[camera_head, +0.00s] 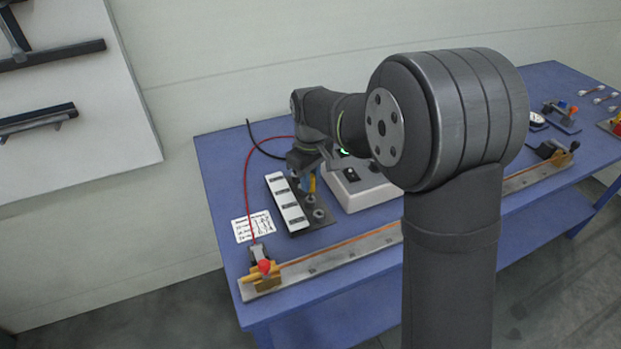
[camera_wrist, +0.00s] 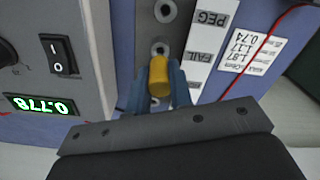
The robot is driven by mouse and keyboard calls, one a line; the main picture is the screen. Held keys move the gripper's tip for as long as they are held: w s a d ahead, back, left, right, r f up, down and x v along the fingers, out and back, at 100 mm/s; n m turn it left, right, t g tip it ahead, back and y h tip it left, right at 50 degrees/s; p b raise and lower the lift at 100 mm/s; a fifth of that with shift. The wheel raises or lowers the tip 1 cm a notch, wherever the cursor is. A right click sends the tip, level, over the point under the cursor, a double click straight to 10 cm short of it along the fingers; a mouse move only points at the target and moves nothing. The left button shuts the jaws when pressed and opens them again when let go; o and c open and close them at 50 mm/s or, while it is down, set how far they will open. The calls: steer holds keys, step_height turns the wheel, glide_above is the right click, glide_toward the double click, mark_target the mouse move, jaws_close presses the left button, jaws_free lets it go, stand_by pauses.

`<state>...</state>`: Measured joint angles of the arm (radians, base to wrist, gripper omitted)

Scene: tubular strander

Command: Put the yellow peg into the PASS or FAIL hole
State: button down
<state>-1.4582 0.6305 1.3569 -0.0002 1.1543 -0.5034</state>
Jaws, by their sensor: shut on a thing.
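The yellow peg (camera_wrist: 159,76) is between the blue fingers of my gripper (camera_wrist: 160,90), which is shut on it. In the wrist view one ringed hole (camera_wrist: 160,48) lies just beyond the peg, near the FAIL label (camera_wrist: 206,58). Whether the peg's lower end touches anything is hidden.
A white box (camera_head: 355,196) with a switch stands right of the plate; its display (camera_wrist: 40,104) reads 0.778. A printed card (camera_head: 253,227) lies on the left. A red cable (camera_head: 247,190) curves past it. A long metal rail (camera_head: 340,255) runs along the front edge.

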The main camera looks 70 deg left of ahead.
steer(key=shift+f, duration=1.65)
steer(key=c, duration=1.2)
jaws_free()
steer(key=shift+r, duration=0.1)
step_height(320, 180, up, 17)
steer(key=shift+r, duration=0.1)
step_height(320, 180, down, 17)
steer(key=shift+f, duration=0.2)
steer(key=shift+r, duration=0.15)
